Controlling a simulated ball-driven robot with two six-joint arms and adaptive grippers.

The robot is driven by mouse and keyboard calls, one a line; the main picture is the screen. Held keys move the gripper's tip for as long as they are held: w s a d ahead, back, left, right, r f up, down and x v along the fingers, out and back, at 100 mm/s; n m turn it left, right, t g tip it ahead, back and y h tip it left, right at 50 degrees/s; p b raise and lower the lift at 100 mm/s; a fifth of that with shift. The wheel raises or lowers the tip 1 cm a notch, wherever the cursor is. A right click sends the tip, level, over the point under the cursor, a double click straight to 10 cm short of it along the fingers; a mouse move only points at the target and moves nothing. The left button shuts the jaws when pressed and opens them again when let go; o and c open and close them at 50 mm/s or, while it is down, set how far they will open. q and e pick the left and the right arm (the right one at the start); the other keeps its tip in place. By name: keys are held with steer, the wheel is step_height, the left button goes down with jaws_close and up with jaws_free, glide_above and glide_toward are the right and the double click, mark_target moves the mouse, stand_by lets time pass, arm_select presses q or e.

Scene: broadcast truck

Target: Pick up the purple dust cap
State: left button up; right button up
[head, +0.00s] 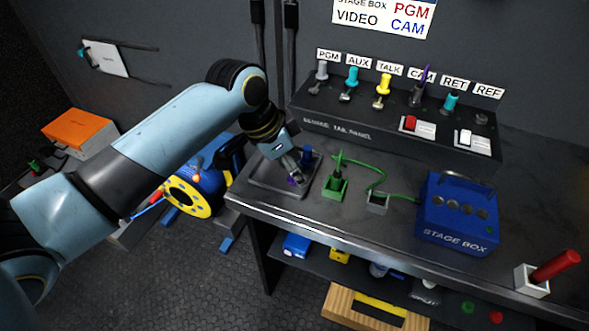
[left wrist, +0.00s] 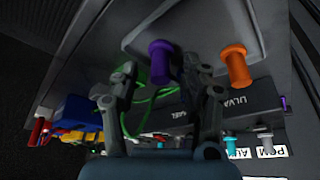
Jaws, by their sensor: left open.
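The purple dust cap (head: 292,181) stands on a grey tray (head: 266,184) at the left end of the bench, partly hidden by my gripper in the head view. In the left wrist view the purple dust cap (left wrist: 160,62) shows plainly, in line with the gap between the fingertips. My left gripper (head: 297,172) is open just over the tray, close to the cap; its two fingers (left wrist: 160,72) also show in the wrist view. I cannot tell whether they touch the cap. My right gripper is not in view.
An orange cap (left wrist: 236,66) stands beside the purple one, outside the fingers. A small blue piece (head: 307,153) is at the tray's back. A green connector box (head: 334,188) with a green cable is right of the tray. A blue stage box (head: 457,218) stands further right.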

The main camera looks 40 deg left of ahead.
arm_select(q)
steer(key=shift+w+f, duration=0.1)
steer(key=shift+f, duration=0.2)
steer(key=c, duration=0.9)
steer(key=shift+r, duration=0.1)
